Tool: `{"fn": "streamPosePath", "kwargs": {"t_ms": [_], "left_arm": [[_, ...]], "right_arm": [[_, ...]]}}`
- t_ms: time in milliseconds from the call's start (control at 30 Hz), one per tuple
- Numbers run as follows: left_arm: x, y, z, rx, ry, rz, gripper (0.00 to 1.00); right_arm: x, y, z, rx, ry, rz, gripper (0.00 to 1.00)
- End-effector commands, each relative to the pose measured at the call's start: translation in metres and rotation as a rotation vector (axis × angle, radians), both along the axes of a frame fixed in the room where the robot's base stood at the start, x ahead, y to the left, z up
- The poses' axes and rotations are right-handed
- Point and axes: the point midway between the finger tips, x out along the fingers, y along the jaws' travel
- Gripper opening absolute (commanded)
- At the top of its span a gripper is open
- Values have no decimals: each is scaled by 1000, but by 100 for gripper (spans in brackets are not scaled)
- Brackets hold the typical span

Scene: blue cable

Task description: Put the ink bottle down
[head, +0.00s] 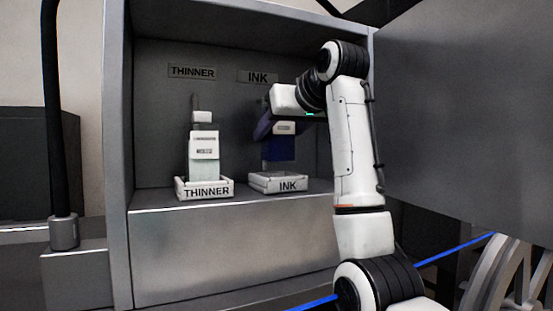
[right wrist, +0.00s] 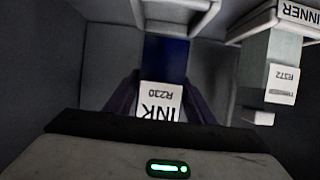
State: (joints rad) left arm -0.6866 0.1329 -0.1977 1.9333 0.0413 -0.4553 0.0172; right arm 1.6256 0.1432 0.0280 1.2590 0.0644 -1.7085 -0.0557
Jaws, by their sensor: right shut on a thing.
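The ink bottle (head: 280,150) is dark blue and upright in the head view, above the white INK tray (head: 290,186). A gap shows between its base and the tray. In the right wrist view the bottle (right wrist: 165,58) has a white label reading INK R230, and the INK tray (right wrist: 176,12) is at the top edge. My right gripper (right wrist: 160,100) is shut on the bottle, with a dark finger on each side of it. My left gripper is in neither view.
The thinner bottle (head: 204,165) stands in the THINNER tray (head: 205,191), to the left. Both trays sit on the shelf of a grey cabinet (head: 230,225) with side walls. An open door (head: 460,110) is at right. A blue cable (head: 455,248) runs low at right.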

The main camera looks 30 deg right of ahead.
Motion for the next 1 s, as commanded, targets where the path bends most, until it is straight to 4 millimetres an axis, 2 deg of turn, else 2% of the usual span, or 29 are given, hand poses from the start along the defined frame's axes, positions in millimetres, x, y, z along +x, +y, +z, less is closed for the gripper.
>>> {"fn": "streamPosePath", "kwargs": {"t_ms": [200, 300, 700, 733, 833, 1000], "left_arm": [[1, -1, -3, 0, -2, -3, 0], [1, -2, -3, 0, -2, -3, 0], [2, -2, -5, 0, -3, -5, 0], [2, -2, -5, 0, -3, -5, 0], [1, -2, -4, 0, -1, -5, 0], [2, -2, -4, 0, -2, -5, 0]], "right_arm": [[0, 1, -30, -1, -3, 0, 15], [0, 0, -39, -1, -4, 0, 15], [0, 0, -44, -1, -4, 0, 15], [0, 0, -46, -1, 1, 0, 51], [0, 0, -45, -1, 1, 0, 68], [0, 0, -45, -1, 1, 0, 68]]}}
